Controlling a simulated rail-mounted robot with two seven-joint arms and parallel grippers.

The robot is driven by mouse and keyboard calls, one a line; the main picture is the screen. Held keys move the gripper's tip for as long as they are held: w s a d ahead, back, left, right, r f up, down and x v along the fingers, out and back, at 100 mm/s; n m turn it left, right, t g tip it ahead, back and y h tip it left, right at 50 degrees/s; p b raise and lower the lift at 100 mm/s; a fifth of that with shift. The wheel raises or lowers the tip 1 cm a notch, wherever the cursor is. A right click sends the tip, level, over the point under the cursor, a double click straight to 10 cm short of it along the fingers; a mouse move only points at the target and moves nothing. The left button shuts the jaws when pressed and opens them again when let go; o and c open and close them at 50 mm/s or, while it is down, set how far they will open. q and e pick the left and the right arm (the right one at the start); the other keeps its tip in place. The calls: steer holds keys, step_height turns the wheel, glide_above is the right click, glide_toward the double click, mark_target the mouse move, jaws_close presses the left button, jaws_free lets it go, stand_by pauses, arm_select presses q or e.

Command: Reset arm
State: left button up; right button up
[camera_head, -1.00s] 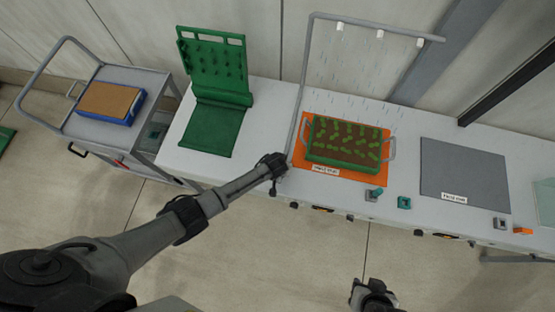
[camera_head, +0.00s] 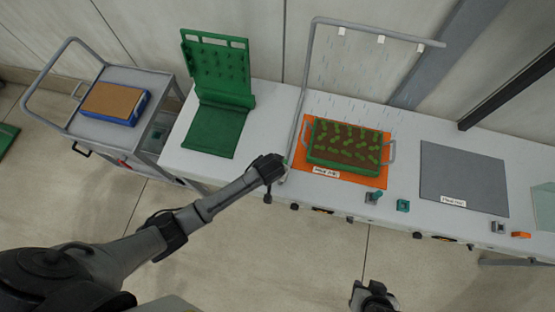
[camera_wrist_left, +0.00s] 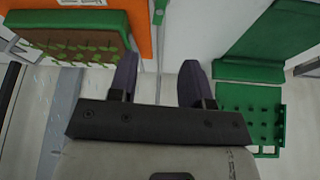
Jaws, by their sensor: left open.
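My left arm reaches in from the left, and its gripper (camera_head: 272,168) is over the front edge of the white bench (camera_head: 268,112), between the green stand and the orange mat. In the left wrist view the two dark fingers (camera_wrist_left: 158,82) are apart with nothing between them, so it is open. My right gripper (camera_head: 373,296) is at the bottom edge, over the floor in front of the bench. It is small and dark, and its jaw opening cannot be made out.
A green seedling tray (camera_head: 345,145) sits on an orange mat (camera_head: 307,124) under a grey pipe frame (camera_head: 305,75). A green hinged stand (camera_head: 216,100) is left of it, a grey mat (camera_head: 463,178) right. A cart (camera_head: 75,125) carries a blue-edged brown tray (camera_head: 113,103).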

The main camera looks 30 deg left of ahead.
stand_by(0.7)
arm_select(q)
steer(key=s+a+r+m+t, duration=0.1)
steer(key=s+r+m, duration=0.1)
steer(key=r, duration=0.8)
steer(key=s+a+r+m+t, duration=0.1)
steer(key=s+r+m+t, duration=0.15)
steer(key=r, duration=0.75)
steer(key=s+a+f+n+g+p, duration=0.1)
steer(key=s+a+g, duration=0.1)
steer(key=s, duration=0.8)
steer(key=s+a+f+n+g+p, duration=0.1)
steer(key=s+a+f+g+p, duration=0.1)
steer(key=s, duration=0.8)
steer(key=shift+a+f, duration=0.25)
steer(key=shift+a, duration=0.15)
steer(key=shift+w, duration=0.2)
